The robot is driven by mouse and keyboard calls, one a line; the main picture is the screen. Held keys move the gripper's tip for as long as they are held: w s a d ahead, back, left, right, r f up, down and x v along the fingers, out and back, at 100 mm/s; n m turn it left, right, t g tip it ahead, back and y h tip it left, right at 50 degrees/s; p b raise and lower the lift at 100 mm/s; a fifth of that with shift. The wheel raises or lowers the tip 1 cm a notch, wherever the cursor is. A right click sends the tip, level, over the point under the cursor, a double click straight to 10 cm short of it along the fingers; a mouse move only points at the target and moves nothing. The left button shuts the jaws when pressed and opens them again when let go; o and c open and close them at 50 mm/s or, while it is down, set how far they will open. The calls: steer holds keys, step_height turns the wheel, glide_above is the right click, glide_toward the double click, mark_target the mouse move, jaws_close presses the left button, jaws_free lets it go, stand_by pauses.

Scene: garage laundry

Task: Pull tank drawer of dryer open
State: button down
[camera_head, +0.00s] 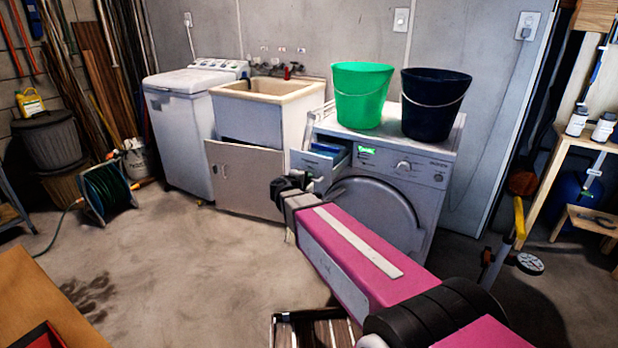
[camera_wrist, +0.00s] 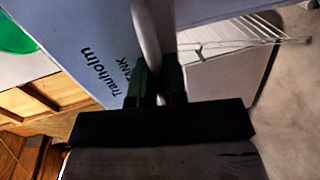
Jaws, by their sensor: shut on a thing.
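The dryer (camera_head: 425,170) is a white front-loader with a round door. Its tank drawer (camera_head: 310,162) at the upper left stands out from the front, with blue showing inside. In the wrist view the drawer's pale front (camera_wrist: 85,50) bears the words "Trauholm TANK". My gripper (camera_head: 293,184) is at the drawer front in the head view, where my arm hides its fingertips. In the wrist view my gripper (camera_wrist: 156,80) is shut on a grey upright part of the drawer front.
A green bucket (camera_head: 361,95) and a dark bucket (camera_head: 434,103) stand on the dryer. A sink cabinet (camera_head: 250,175) with a tilted-out front panel is just left of the drawer. A white rack (camera_wrist: 245,35) shows nearby. The floor in front is mostly clear.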

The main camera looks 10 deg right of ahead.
steer(key=shift+s+a, duration=0.1)
stand_by(0.3)
steer(key=c, duration=1.2)
jaws_free()
steer(key=v, duration=1)
steer(key=shift+s+a, duration=0.25)
steer(key=shift+s, duration=0.05)
steer(key=shift+d, duration=0.1)
